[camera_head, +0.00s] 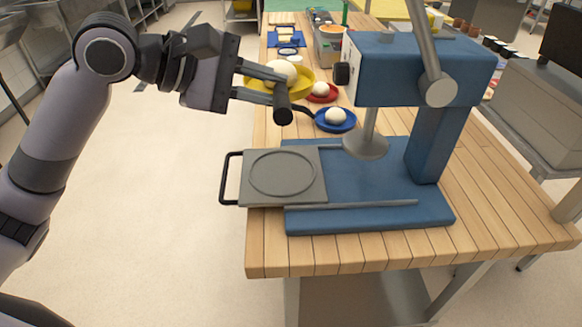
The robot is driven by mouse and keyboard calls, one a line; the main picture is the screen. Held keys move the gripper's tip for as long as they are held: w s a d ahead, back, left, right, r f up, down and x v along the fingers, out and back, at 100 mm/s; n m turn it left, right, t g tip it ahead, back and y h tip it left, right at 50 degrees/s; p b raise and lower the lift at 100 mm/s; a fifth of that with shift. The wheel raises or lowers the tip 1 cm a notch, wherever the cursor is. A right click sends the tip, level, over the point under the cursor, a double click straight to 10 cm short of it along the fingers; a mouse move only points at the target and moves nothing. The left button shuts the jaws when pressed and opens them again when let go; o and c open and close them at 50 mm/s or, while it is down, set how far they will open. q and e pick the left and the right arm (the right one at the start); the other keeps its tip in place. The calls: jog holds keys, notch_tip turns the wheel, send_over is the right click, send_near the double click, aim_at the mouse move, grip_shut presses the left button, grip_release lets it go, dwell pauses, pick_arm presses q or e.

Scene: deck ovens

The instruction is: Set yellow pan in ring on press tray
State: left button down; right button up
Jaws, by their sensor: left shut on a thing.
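The yellow pan (306,78) holds a white dough ball (281,71) and shows behind the fingers of my left gripper (277,86). My left gripper is shut on the pan's dark handle (283,104), which points toward the camera. The fingers hide part of the pan. The grey press tray (314,187) is pulled out at the left of the blue press, below and nearer than the gripper. The ring (250,178) is a round outline on the tray, and its inside is empty. My right gripper is out of view.
The blue press (425,75) stands on the wooden table, with its round plate (366,146) above the base. A blue pan (348,126) and a red pan (333,94), each with a dough ball, lie behind the tray. A black tray handle (225,180) juts left.

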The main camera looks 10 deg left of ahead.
pick_arm(q)
notch_tip(320, 180, down, 20)
jog(key=shift+r+b, duration=0.15)
jog(key=shift+b, duration=1.05)
jog(key=c, duration=1)
grip_release()
jog(key=shift+b+v, duration=0.4)
jog(key=shift+v, duration=5.6)
